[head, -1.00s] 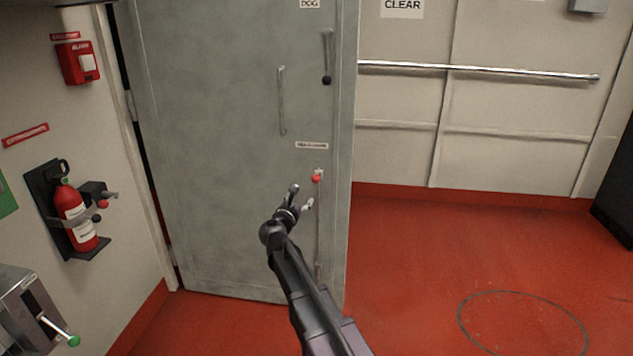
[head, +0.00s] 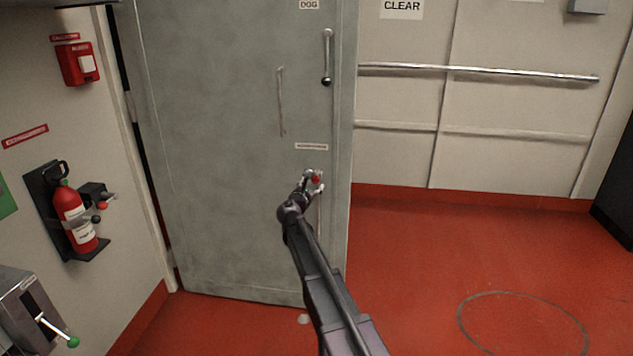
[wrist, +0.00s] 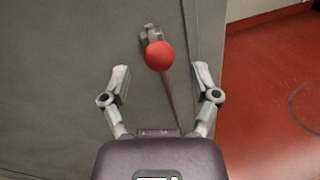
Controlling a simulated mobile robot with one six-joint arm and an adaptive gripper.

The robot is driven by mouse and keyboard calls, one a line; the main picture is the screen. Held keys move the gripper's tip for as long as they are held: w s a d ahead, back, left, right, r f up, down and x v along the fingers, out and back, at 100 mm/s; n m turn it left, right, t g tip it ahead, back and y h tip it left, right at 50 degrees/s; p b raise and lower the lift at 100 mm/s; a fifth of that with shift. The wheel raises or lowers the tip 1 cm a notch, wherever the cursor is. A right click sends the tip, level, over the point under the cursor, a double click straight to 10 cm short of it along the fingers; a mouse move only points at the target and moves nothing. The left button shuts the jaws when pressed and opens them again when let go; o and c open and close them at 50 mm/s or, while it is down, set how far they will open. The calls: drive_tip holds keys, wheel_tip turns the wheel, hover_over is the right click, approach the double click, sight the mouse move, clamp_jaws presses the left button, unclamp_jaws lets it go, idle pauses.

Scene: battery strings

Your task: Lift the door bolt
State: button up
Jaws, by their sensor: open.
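The door bolt has a red ball knob (head: 316,179) near the right edge of the grey door (head: 215,150), with a thin rod running down below it. In the wrist view the red knob (wrist: 160,55) sits just beyond and between the two fingertips, with a metal bracket behind it. My gripper (head: 315,182) is at the knob in the head view, and its fingers (wrist: 161,80) are spread apart on either side in the wrist view. Neither finger visibly touches the knob. The gripper partly hides the rod in the head view.
Above the bolt are a long door handle (head: 281,102) and a dog lever (head: 327,60) with a black knob. A fire extinguisher (head: 74,215) hangs on the left wall. A handrail (head: 480,72) runs along the right wall. The red floor (head: 430,260) at right is clear.

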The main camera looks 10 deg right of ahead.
sight(314, 182)
drive_tip(key=shift+x, duration=1.65)
clamp_jaws()
